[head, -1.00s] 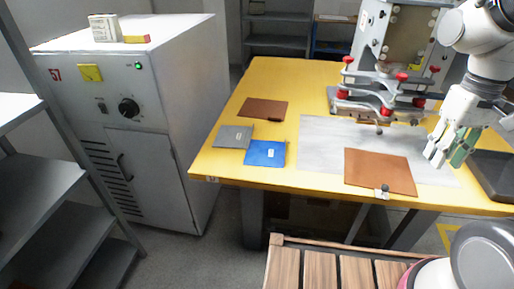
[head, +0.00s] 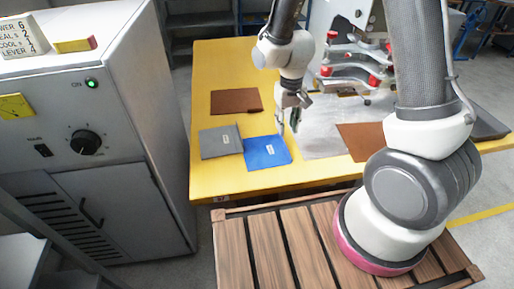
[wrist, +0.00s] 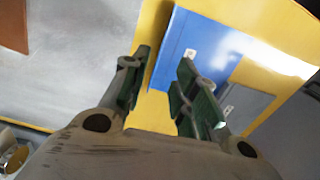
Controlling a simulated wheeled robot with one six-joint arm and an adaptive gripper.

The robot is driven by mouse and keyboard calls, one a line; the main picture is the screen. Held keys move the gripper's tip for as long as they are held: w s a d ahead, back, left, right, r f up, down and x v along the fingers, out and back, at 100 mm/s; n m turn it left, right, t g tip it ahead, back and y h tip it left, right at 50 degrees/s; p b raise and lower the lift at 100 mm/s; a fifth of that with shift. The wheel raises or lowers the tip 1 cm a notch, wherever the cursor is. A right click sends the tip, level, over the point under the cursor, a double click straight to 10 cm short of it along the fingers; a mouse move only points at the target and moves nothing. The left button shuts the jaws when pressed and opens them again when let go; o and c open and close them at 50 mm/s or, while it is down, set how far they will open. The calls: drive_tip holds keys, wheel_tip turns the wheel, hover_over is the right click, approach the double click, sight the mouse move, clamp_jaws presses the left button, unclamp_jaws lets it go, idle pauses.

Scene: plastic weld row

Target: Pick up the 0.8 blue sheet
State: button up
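The blue sheet (head: 267,152) lies flat on the yellow table, with a small white label on it. In the wrist view the blue sheet (wrist: 222,47) lies beyond and below my fingers, and one finger covers part of its near edge. My gripper (head: 288,119) is above the table at the blue sheet's right back corner. In the wrist view my gripper (wrist: 163,85) is open and empty, with a clear gap between the green-padded fingers. I cannot tell the exact height of the fingertips above the table.
A grey sheet (head: 220,141) lies just left of the blue one, and a brown sheet (head: 236,101) lies behind. Another brown sheet (head: 360,140) lies to the right by the grey metal plate (head: 318,140). The red-knobbed machine (head: 352,72) stands behind. A grey cabinet (head: 110,150) stands left.

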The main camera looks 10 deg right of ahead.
sight(265, 149)
wheel_tip(265, 149, down, 8)
drive_tip(key=shift+w+r, duration=0.1)
clamp_jaws()
idle(0.4)
